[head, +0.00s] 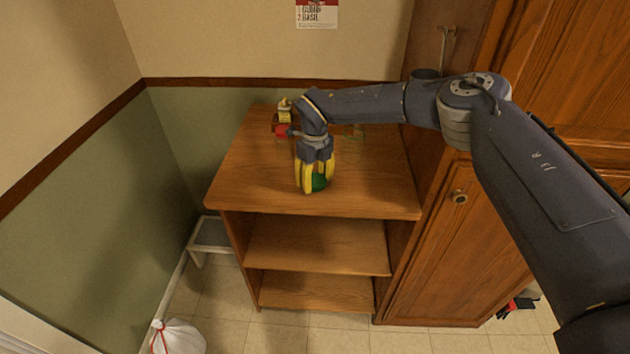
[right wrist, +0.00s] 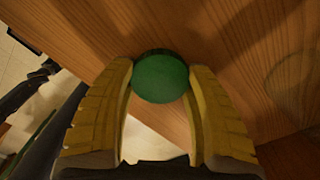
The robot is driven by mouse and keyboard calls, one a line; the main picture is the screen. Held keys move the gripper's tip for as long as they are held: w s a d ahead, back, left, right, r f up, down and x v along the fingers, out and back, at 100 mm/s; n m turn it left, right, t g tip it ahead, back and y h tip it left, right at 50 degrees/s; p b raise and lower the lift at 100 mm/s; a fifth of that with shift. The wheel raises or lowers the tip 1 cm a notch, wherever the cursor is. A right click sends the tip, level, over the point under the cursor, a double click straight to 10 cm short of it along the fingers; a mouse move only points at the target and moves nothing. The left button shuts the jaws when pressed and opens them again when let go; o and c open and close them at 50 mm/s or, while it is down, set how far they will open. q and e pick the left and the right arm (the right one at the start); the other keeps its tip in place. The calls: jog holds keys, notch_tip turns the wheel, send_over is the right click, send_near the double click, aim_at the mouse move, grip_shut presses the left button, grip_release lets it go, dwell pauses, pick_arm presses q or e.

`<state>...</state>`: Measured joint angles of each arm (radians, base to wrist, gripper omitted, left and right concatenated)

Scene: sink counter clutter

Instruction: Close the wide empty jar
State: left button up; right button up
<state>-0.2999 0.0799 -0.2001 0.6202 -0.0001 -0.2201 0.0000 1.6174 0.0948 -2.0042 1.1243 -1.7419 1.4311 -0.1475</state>
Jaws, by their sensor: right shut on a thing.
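My right gripper (head: 317,188) points down over the front part of the wooden shelf top (head: 245,180). Its yellow fingers are shut on a round green lid-like piece (head: 319,183). In the right wrist view the green piece (right wrist: 161,77) sits between the fingertips (right wrist: 160,82), its smooth round face towards the camera. I cannot tell whether it touches anything below. A faint round outline shows on the wood at the right of the wrist view; I cannot tell whether it is a clear jar. My left gripper is in neither view.
A small red-topped thing (head: 282,130) and a yellowish item (head: 285,112) stand at the back left of the shelf top, partly behind my arm. A wooden cabinet (head: 440,230) borders the right side. The front left of the top is clear.

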aim_at(315, 180)
notch_tip(315, 180, up, 20)
jog(key=shift+f, duration=0.15)
dwell(0.4)
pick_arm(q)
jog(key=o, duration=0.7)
